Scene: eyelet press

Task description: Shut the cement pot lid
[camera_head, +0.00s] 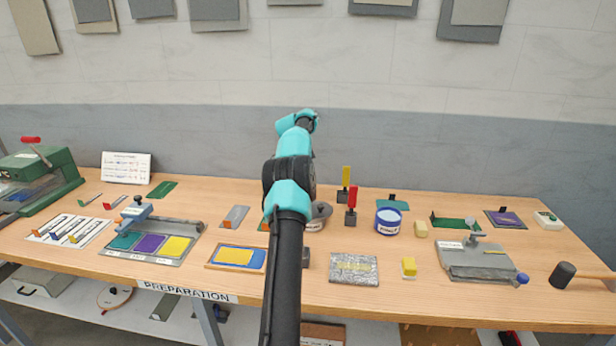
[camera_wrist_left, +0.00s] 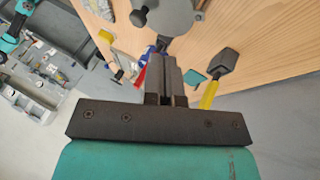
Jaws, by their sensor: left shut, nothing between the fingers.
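A round grey pot-like thing (camera_head: 321,212) with a white label stands mid-table, partly hidden behind my left arm. A blue pot (camera_head: 388,221) with a pale inside and a white label stands to its right. The labels are too small to read, so I cannot tell which is the cement pot. In the left wrist view a round grey top (camera_wrist_left: 170,14) with dark knobs shows beyond my left gripper (camera_wrist_left: 168,62). That gripper is shut and empty; in the head view my arm hides it. Lid position cannot be told. My right gripper is not in view.
Yellow-handled (camera_head: 345,180) and red-handled (camera_head: 351,205) tools stand upright between the two pots. Colored cards on a tray (camera_head: 150,243) lie left.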

